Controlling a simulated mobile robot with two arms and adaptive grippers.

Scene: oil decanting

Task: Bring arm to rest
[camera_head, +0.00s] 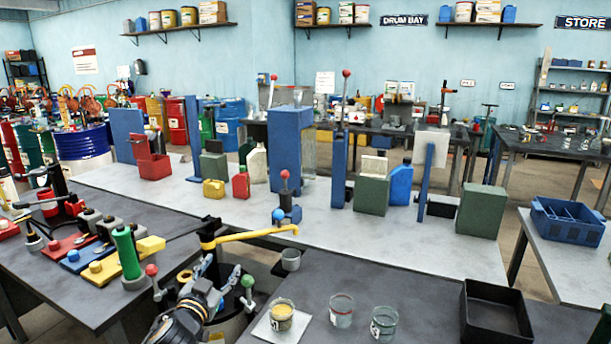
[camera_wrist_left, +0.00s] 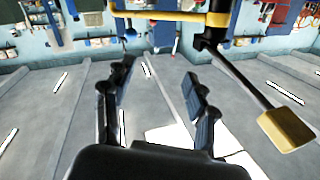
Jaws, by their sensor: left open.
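My left gripper (camera_head: 216,276) is low in the middle-left of the head view, just below a yellow spout pipe (camera_head: 255,234). In the left wrist view its two dark fingers (camera_wrist_left: 155,88) stand wide apart with nothing between them. A yellow bar (camera_wrist_left: 165,16) crosses the top of that view, beyond the fingertips. A dark lever with a yellow end block (camera_wrist_left: 286,130) lies to the right of the fingers, apart from them. My right gripper is not in view.
A glass jar of yellow liquid (camera_head: 281,311), two glass beakers (camera_head: 342,311) and a black tray (camera_head: 494,310) stand on the near bench. A green cylinder (camera_head: 127,252) stands at left.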

